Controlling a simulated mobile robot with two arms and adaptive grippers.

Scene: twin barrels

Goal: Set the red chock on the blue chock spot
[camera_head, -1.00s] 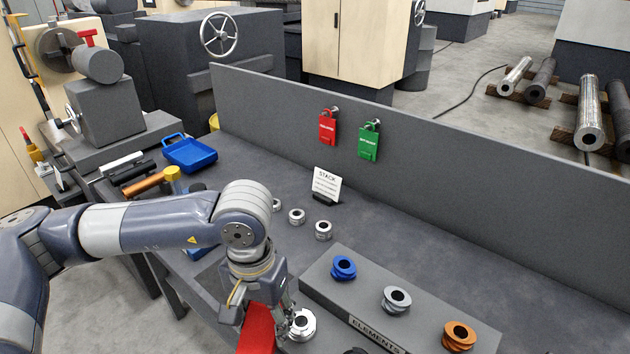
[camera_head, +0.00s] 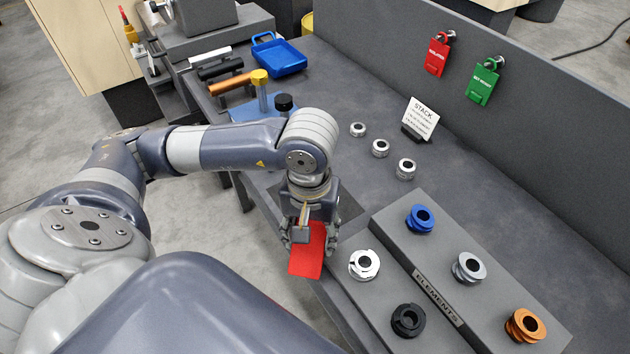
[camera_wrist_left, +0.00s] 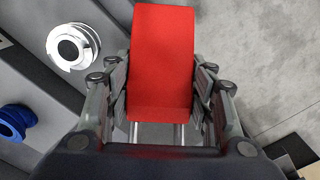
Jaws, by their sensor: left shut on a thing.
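My left gripper (camera_head: 308,238) is shut on the red chock (camera_head: 307,254), a red block that hangs below the fingers near the table's front edge. In the left wrist view the red chock (camera_wrist_left: 162,60) sits between both fingers, with grey floor to its right. My right gripper is not in view.
A silver ring (camera_head: 364,265) stands just right of the red chock. The grey elements block (camera_head: 400,238) carries blue, grey, orange and black rings. Small silver rings (camera_head: 380,148), a sign (camera_head: 420,117) and a blue tray (camera_head: 279,56) stand farther back. The table's right middle is clear.

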